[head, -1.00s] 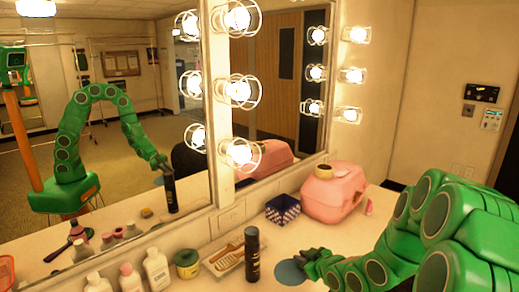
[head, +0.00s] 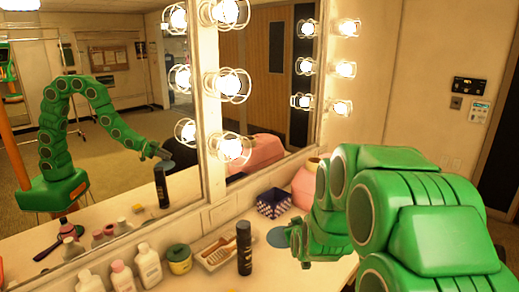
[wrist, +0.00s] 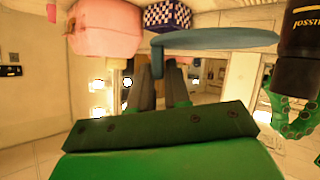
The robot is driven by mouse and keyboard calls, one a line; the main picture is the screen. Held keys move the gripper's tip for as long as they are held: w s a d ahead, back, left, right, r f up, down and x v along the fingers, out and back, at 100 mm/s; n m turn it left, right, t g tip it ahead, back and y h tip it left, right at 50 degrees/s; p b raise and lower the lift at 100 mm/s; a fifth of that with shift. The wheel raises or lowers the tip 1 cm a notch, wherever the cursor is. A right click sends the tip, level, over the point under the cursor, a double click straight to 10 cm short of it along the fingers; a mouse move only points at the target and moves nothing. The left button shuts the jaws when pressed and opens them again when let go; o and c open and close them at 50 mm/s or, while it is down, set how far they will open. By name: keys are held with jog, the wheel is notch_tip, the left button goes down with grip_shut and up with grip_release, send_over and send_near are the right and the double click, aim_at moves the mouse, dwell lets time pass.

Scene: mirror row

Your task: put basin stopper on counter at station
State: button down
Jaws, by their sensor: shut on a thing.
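The basin stopper is a flat blue-grey disc (head: 277,237) at the right of the black can in the head view. My gripper (head: 293,236) is at its right edge, partly hidden behind my arm. In the wrist view the disc (wrist: 215,40) shows edge-on, with a short stem between the dark fingers of my gripper (wrist: 160,85), which is shut on it. The disc is over the counter (head: 262,268). I cannot tell whether it touches the surface.
A black can (head: 244,248) stands close to the left of the stopper. A checkered box (head: 273,203) and a pink case (head: 305,185) are behind it. A tray with brushes (head: 217,249), a yellow-green jar (head: 179,259) and white bottles (head: 148,266) stand farther left, along the mirror.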

jog(key=d+f+m+h, duration=0.3)
jog(key=d+m+h, duration=0.25)
jog(key=d, duration=0.45)
jog(key=shift+m+g, duration=0.35)
jog(key=shift+g, duration=0.15)
jog(key=shift+w+d+f, duration=0.4)
jog(key=shift+w+f, duration=1.15)
jog(key=shift+w, duration=0.65)
jog(key=shift+w+d+f, duration=0.45)
jog(key=shift+w+f, duration=1.15)
jog(key=shift+w, duration=0.65)
jog(key=shift+w+d+f, duration=0.4)
jog(key=shift+w+f, duration=1.15)
jog(key=shift+w, duration=0.65)
jog(key=shift+w+f, duration=0.25)
jog(key=shift+f, duration=1.6)
jog(key=shift+f, duration=0.35)
jog(key=c, duration=1.1)
grip_release()
jog(key=shift+r, duration=0.15)
